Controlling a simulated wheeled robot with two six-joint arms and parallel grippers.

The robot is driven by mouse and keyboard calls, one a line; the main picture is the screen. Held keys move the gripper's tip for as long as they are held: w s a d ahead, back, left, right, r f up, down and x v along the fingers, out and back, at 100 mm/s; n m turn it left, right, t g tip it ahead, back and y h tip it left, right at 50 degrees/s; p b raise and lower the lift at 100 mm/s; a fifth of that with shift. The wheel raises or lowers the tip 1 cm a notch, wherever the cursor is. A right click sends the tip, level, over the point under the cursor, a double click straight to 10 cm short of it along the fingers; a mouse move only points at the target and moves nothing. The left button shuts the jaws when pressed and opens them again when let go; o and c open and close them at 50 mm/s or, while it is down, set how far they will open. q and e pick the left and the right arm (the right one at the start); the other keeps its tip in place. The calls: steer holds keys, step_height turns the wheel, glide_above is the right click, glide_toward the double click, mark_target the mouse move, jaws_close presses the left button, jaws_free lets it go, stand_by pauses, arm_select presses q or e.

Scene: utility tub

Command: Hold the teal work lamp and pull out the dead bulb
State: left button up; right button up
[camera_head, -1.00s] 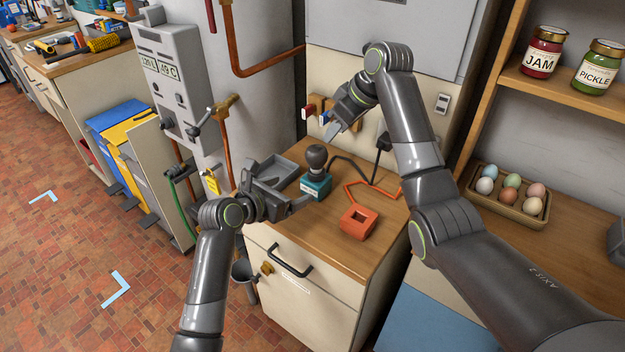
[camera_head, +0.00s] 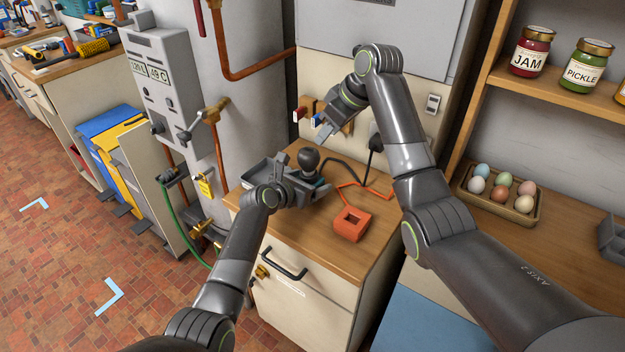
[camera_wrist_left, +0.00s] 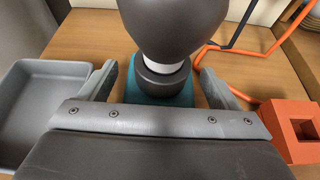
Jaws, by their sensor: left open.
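The teal work lamp (camera_head: 321,181) stands upright on the wooden cabinet top, its base mostly hidden by my left gripper in the head view. The dark bulb (camera_head: 309,158) sits on top of it. In the left wrist view, the teal base (camera_wrist_left: 160,96) carries a dark collar and a white neck below the dark grey bulb (camera_wrist_left: 172,25). My left gripper (camera_wrist_left: 160,84) is open, its fingers on either side of the teal base; I cannot tell whether they touch it. My right gripper (camera_head: 324,134) is above and behind the bulb, apart from it; its jaw opening is unclear.
A grey tray (camera_wrist_left: 18,115) lies left of the lamp. A black cable runs behind the lamp to a plug. An egg tray (camera_head: 468,190) stands on the right-hand counter.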

arm_select(q)
steer(key=shift+x, duration=1.1)
steer(key=c, duration=1.4)
steer(key=shift+o, duration=0.2)
